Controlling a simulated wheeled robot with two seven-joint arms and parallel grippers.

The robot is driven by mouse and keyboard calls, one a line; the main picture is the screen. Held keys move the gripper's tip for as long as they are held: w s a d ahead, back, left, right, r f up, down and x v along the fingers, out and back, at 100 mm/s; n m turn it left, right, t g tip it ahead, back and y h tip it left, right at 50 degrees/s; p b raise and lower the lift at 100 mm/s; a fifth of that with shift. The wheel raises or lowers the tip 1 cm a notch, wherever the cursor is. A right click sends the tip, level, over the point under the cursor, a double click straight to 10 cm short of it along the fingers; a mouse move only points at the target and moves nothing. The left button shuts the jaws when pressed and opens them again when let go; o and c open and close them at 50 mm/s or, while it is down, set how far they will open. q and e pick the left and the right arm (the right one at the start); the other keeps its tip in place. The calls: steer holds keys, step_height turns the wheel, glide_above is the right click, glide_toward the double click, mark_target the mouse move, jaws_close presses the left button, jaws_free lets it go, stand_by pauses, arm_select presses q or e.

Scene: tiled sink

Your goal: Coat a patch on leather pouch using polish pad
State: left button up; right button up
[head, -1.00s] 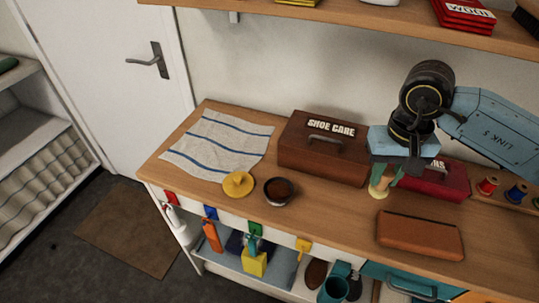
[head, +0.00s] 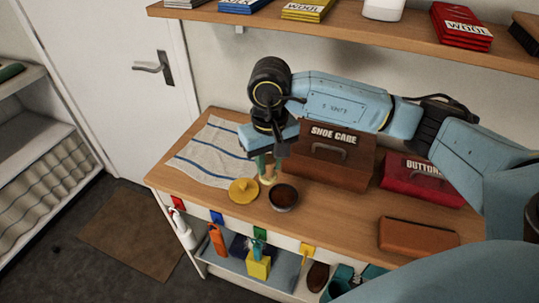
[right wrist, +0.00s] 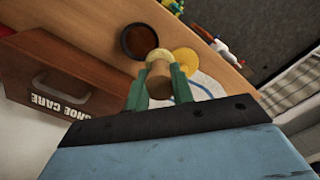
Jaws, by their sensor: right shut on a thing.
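The leather pouch (head: 417,237) is a flat brown case lying on the right part of the wooden counter. My right gripper (head: 266,166) is shut on the polish pad (head: 267,179), a small piece with a wooden handle and a pale pad. In the right wrist view the pad (right wrist: 157,60) points away between the green fingers. It is above the counter, close beside the open tin of dark brown polish (head: 284,198); whether it touches anything is unclear. The tin also shows in the right wrist view (right wrist: 138,41). My left gripper is out of view.
A yellow lid (head: 243,192) lies left of the tin, in front of a striped cloth (head: 207,150). A shoe care box (head: 330,165) and a red buttons box (head: 420,185) stand at the back. A shelf (head: 350,38) hangs above. Counter between tin and pouch is clear.

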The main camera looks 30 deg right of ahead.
arm_select(q)
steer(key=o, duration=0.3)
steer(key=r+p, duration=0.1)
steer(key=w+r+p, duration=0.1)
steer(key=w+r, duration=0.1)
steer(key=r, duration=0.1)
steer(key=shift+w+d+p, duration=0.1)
steer(key=shift+p, duration=0.3)
arm_select(e)
steer(key=shift+m, duration=0.4)
steer(key=d+f, duration=0.1)
steer(key=s+d+f+b, duration=0.1)
steer(key=f, duration=0.1)
steer(key=d+f, duration=0.1)
steer(key=shift+s+d+f, duration=0.15)
steer(key=shift+d+f, duration=0.1)
steer(key=shift+f, duration=0.05)
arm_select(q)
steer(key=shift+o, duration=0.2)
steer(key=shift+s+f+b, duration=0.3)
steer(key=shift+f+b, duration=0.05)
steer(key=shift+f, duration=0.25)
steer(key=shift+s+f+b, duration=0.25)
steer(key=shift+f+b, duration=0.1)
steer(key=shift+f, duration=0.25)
arm_select(e)
steer(key=shift+f, duration=1.25)
